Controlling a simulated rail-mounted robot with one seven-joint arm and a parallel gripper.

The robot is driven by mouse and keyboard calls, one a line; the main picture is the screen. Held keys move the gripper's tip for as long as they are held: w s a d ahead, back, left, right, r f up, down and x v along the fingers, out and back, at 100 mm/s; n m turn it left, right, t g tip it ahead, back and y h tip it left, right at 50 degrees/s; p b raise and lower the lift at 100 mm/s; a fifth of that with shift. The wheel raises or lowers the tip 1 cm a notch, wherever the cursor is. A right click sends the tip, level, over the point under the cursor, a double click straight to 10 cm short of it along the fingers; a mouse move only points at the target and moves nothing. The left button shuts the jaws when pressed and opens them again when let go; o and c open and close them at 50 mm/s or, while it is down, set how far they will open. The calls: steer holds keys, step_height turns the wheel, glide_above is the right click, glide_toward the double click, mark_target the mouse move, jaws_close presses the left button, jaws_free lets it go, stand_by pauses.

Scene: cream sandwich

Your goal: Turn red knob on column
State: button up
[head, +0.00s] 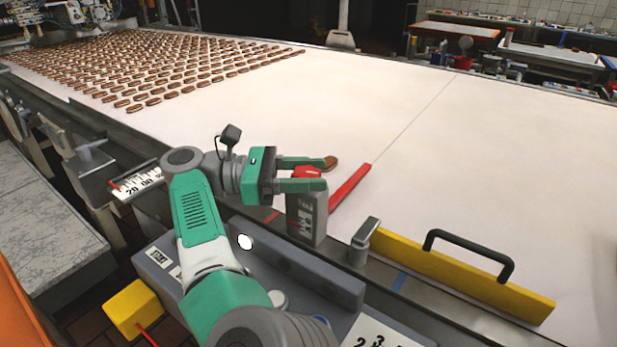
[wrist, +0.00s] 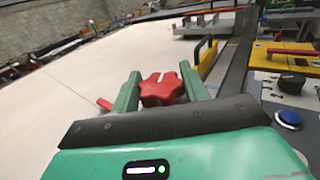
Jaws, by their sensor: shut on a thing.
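The red knob (head: 306,172) sits on top of a short grey column (head: 307,215) at the near edge of the conveyor belt. In the wrist view the lobed red knob (wrist: 162,89) lies between the two green fingers. My gripper (head: 312,173) reaches in from the left with its fingers on either side of the knob, shut on it. The near finger hides part of the knob in the head view. The column is hidden under the knob in the wrist view.
A white belt (head: 480,165) carries rows of brown biscuits (head: 170,70). A red bar (head: 350,188) lies beside the column. A yellow bar with a black handle (head: 460,275) stands to the right. A grey control box with a blue button (wrist: 288,118) is nearby.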

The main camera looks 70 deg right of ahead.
mark_target(307, 173)
steer(key=shift+r, duration=0.3)
steer(key=o, duration=1)
steer(key=shift+w, duration=0.15)
steer(key=r+p, duration=0.1)
steer(key=r, duration=0.1)
steer(key=r+p, duration=0.2)
steer(key=shift+a, duration=0.2)
steer(key=s+a+p, duration=0.1)
steer(key=s+a, duration=0.2)
steer(key=a, duration=0.1)
steer(key=s+a+p, duration=0.2)
steer(key=s+a, duration=0.2)
steer(key=s+a+r+p, duration=0.1)
steer(key=s+a+p, duration=0.1)
steer(key=s+a, duration=0.1)
steer(key=shift+s+a, duration=0.35)
steer(key=shift+a, duration=0.05)
